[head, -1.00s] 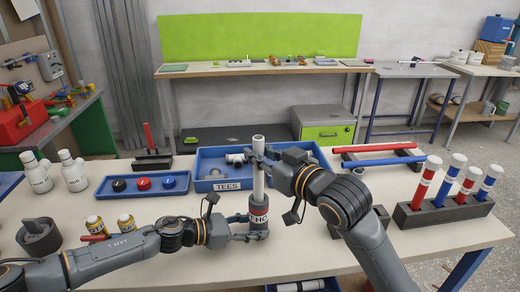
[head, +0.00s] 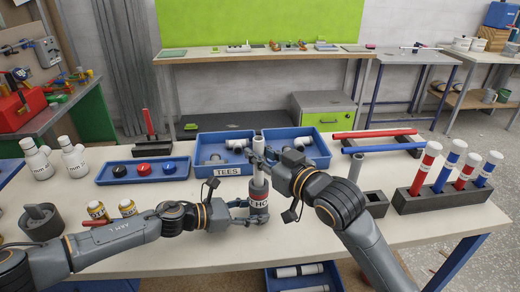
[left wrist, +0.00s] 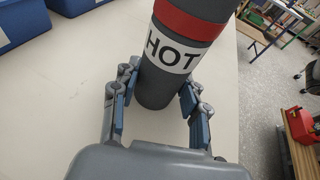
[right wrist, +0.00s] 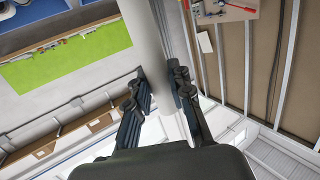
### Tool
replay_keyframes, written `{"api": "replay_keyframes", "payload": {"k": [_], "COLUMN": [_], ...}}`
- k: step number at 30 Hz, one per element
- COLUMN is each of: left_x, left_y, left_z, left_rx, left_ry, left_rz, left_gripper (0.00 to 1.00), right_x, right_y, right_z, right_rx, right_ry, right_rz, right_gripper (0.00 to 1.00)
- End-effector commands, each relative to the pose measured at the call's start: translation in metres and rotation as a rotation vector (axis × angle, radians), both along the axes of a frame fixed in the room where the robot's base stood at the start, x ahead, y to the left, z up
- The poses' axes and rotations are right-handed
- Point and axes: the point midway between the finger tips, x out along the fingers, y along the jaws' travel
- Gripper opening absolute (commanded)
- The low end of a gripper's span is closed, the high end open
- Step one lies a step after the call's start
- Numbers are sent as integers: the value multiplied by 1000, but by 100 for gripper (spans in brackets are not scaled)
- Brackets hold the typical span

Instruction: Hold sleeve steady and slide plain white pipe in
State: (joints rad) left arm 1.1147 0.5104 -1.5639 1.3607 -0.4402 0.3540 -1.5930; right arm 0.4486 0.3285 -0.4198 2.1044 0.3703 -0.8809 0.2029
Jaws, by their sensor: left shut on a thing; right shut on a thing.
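The grey sleeve (head: 259,201), with a red band and a white HOT label, stands upright on the bench. It fills the left wrist view (left wrist: 182,55). My left gripper (head: 256,215) is shut around its lower part; its fingers (left wrist: 160,100) are on both sides. The plain white pipe (head: 258,148) stands upright in line above the sleeve. My right gripper (head: 262,158) is shut on its upper part, also in the right wrist view (right wrist: 165,95). The pipe's lower end is hidden at the sleeve's mouth, so it appears inside; how deep I cannot tell.
A blue TEES tray (head: 315,152) with white fittings lies just behind the pipe. A blue tray of caps (head: 113,177) is left. A dark rack (head: 405,204) of red and blue sleeves stands right.

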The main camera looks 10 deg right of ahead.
Motion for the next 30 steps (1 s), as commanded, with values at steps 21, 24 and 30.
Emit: {"api": "replay_keyframes", "payload": {"k": [21,24,30], "left_x": [0,0,0], "left_y": [0,0,0], "left_z": [-1,-1,-1], "left_rx": [1,1,1], "left_ry": [0,0,0], "left_rz": [0,0,0], "left_gripper": [14,14,14], "right_x": [0,0,0], "right_y": [0,0,0], "right_z": [-29,-33,-41], "right_rx": [-1,-1,-1], "right_ry": [0,0,0], "right_rz": [-1,-1,0], "right_gripper": [0,0,0]}}
